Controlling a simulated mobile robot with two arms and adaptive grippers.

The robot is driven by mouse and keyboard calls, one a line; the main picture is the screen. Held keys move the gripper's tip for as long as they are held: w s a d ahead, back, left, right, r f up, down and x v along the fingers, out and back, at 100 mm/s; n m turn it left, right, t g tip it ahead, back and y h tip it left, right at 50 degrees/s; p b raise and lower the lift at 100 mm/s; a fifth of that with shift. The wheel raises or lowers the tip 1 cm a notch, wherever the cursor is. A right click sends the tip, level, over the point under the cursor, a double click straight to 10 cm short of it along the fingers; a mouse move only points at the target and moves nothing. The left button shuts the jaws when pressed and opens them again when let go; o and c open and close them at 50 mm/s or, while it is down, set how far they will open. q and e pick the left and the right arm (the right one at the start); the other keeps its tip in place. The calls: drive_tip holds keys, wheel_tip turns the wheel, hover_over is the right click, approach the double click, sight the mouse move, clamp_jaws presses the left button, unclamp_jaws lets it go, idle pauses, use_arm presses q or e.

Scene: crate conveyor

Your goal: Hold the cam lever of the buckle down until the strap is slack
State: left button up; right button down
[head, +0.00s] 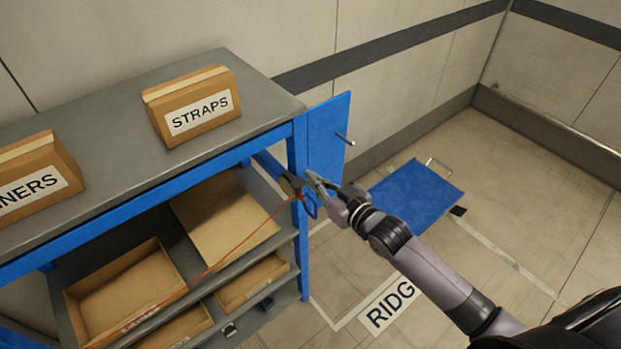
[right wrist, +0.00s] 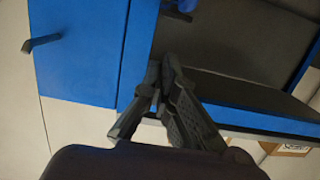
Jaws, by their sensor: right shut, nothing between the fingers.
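A thin orange strap (head: 237,249) runs across the open front of the blue shelf unit, from the right post down to the left. At its upper end, by the post, sits a small dark buckle (head: 290,185). A blue loop-like part (head: 310,206) shows just below my right gripper; I cannot tell whether it is the cam lever. My right gripper (head: 313,180) is shut and empty, just right of the buckle. I cannot tell whether it touches it. In the right wrist view its fingertips (right wrist: 166,66) meet in front of the shelf opening. My left gripper is out of view.
The blue shelf unit (head: 300,250) holds cardboard trays (head: 160,250). A STRAPS box (head: 190,103) stands on its grey top. An open blue door (head: 327,135) with a handle stands behind my gripper. A blue panel (head: 415,193) lies on the floor to the right.

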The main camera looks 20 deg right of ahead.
drive_tip(key=f+b+v, duration=0.1)
drive_tip(key=v, duration=0.6)
drive_tip(key=shift+s+d+b, duration=0.15)
drive_tip(key=shift+s+b, duration=0.1)
drive_tip(key=shift+b, duration=0.1)
